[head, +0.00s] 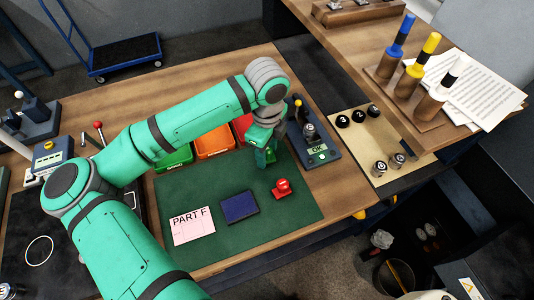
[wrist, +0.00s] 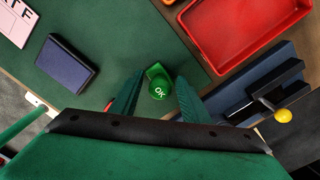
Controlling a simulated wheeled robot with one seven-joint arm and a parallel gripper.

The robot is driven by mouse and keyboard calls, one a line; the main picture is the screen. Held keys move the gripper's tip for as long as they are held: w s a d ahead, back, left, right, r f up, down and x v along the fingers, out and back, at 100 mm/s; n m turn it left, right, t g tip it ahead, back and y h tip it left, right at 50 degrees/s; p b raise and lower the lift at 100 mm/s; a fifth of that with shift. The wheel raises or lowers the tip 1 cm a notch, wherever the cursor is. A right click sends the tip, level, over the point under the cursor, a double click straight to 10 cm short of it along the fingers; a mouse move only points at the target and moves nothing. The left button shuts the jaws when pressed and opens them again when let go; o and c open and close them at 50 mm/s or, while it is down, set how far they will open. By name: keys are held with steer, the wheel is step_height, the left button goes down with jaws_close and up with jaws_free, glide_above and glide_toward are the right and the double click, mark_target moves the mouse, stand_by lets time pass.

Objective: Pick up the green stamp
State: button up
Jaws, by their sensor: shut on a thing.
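The green stamp (wrist: 158,88), with a round knob marked "OK" and a green base, shows between my fingers in the wrist view. My gripper (wrist: 155,98) is shut on it, one finger on each side. In the head view my gripper (head: 265,150) is at the upper right of the green mat (head: 230,245), and the arm hides most of the stamp. I cannot tell whether the stamp's base touches the mat.
A red stamp (head: 282,188) stands on the mat near my gripper. A dark blue pad (head: 239,207) and a pink "PART F" card (head: 193,226) lie there too. Green (head: 173,158), orange (head: 215,142) and red (wrist: 240,25) trays line the back. A blue gauge fixture (head: 318,152) stands close at right.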

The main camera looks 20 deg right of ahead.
steer(key=shift+r, duration=0.1)
steer(key=shift+r, duration=0.6)
steer(key=s+a+r, duration=0.2)
steer(key=s+r, duration=0.9)
steer(key=s, duration=0.2)
steer(key=shift+s+a+r, duration=0.3)
steer(key=shift+s, duration=0.1)
steer(key=o, duration=0.4)
steer(key=c, duration=0.3)
steer(key=shift+o, duration=0.5)
steer(key=shift+w, duration=0.1)
